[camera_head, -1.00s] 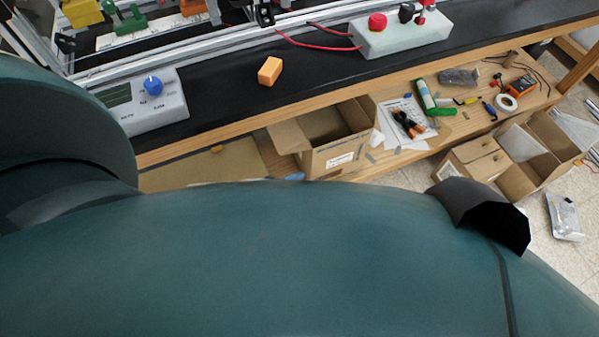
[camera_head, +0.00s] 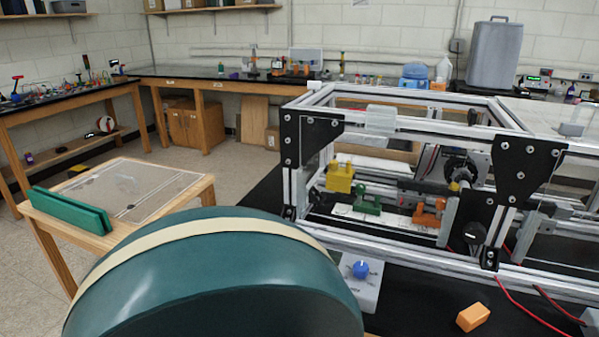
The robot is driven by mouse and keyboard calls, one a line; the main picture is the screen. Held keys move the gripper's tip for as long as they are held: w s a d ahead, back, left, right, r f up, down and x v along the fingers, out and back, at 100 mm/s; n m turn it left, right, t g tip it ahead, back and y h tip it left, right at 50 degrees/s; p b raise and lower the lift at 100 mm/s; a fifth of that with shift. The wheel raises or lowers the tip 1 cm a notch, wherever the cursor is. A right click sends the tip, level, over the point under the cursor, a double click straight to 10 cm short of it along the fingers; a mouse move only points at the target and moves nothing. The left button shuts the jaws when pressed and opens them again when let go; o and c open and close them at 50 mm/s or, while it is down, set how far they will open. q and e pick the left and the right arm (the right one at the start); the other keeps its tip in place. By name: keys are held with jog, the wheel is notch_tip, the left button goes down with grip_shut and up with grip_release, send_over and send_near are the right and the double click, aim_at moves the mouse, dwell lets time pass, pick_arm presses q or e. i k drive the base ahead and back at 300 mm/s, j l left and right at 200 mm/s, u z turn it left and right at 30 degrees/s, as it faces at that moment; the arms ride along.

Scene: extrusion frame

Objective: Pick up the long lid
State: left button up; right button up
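A long green piece (camera_head: 68,211) lies along the near-left edge of a small wooden table at the left; it may be the long lid, but I cannot tell for sure. It has a groove or step along its length. Neither of my grippers shows in the head view. A large rounded teal part of my own body fills the bottom middle and hides part of the floor and of the black bench.
The small wooden table (camera_head: 150,184) has a mostly clear top. An aluminium extrusion frame (camera_head: 400,240) with black corner plates stands on the black bench at right. An orange block (camera_head: 473,317) and a box with a blue knob (camera_head: 358,285) sit before it.

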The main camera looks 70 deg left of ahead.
aim_at(140, 189)
jog(key=u, duration=3.35)
jog(key=j+z, duration=0.1)
jog(key=z, duration=1.85)
jog(key=k+j+z, duration=0.1)
jog(key=j+z, duration=0.15)
jog(key=k+j+z, duration=0.1)
jog(key=j+z, duration=0.2)
jog(key=k+j+z, duration=0.25)
jog(key=j, duration=0.2)
jog(key=k+j+z, duration=0.25)
jog(key=j, duration=0.2)
jog(key=k+j+z, duration=0.2)
jog(key=k+j, duration=0.1)
jog(key=j, duration=0.1)
